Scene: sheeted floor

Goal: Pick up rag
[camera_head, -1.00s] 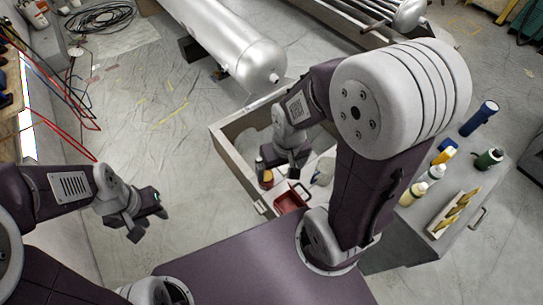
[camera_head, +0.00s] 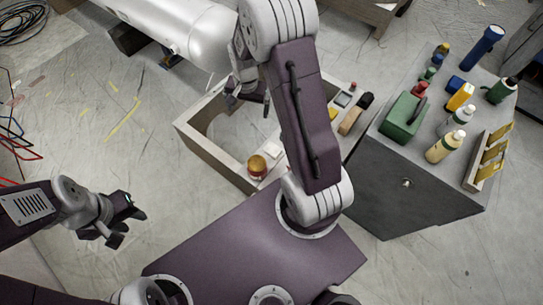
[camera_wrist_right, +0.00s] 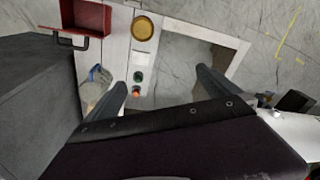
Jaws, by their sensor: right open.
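I cannot pick out a rag with certainty. In the right wrist view a crumpled grey-beige item with a blue part (camera_wrist_right: 97,88) lies beside the left finger, apart from it as far as I can tell; it may be the rag. In the head view my right arm hides that spot. My right gripper (camera_head: 248,98) hangs over the wooden-sided crate (camera_head: 222,162). In the right wrist view this gripper (camera_wrist_right: 160,90) is open, with nothing between its fingers. My left gripper (camera_head: 126,227) is at the left over bare floor, open and empty.
A grey cabinet (camera_head: 408,184) at right bears bottles, a torch (camera_head: 483,46) and a green case (camera_head: 403,117). A metal tank (camera_head: 185,30) lies behind.

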